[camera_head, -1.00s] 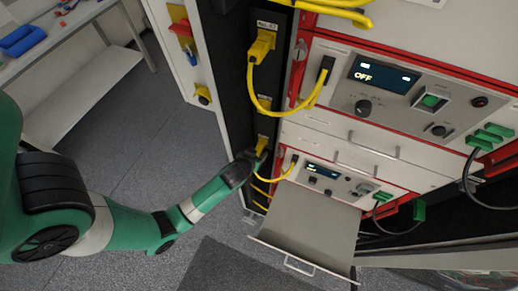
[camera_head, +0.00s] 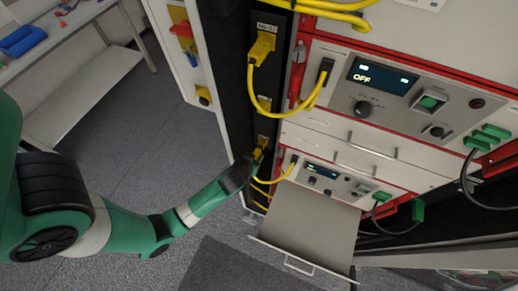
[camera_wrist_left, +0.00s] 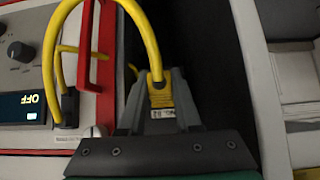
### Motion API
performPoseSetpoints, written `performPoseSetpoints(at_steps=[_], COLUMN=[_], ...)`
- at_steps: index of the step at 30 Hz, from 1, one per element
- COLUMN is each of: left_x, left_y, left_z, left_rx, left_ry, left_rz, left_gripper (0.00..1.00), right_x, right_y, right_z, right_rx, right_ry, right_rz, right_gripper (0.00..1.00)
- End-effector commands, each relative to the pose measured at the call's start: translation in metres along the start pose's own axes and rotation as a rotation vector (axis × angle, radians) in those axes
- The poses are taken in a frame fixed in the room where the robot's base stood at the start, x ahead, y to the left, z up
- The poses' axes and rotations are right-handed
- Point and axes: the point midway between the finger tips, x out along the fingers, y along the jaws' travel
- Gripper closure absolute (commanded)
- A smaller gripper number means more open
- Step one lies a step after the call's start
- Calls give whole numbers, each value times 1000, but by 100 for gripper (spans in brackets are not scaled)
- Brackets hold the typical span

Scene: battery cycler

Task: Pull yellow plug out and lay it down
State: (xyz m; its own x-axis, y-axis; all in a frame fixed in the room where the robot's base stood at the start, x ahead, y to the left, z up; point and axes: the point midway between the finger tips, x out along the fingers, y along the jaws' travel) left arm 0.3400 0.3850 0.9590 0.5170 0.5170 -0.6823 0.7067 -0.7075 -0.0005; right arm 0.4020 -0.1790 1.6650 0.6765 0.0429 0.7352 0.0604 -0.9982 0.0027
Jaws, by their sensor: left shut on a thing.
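In the head view my left gripper (camera_head: 256,156) is shut on the plug (camera_head: 259,151), close to the dark vertical socket strip (camera_head: 238,92). A yellow piece shows on the strip just above the plug; the fingers hide much of the plug, so I cannot tell whether it is fully clear. My right gripper is not in view.
Another yellow plug (camera_head: 262,46) with its cable is in the strip higher up. The upper cycler unit (camera_head: 400,95) reads "OFF". A flat grey drawer (camera_head: 310,222) sticks out below the lower unit (camera_head: 325,178). A workbench (camera_head: 85,85) stands at left, with open floor between.

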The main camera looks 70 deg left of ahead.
Motion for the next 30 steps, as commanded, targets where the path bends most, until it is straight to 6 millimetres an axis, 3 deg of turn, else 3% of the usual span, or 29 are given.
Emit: performPoseSetpoints(at_steps=[30], left_x=[-30], left_y=[0], left_z=[27], left_rx=[0], left_ry=[2], left_rz=[0], left_gripper=[99], right_x=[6], right_y=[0], right_z=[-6], right_rx=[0], right_ry=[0], right_rz=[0], right_gripper=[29])
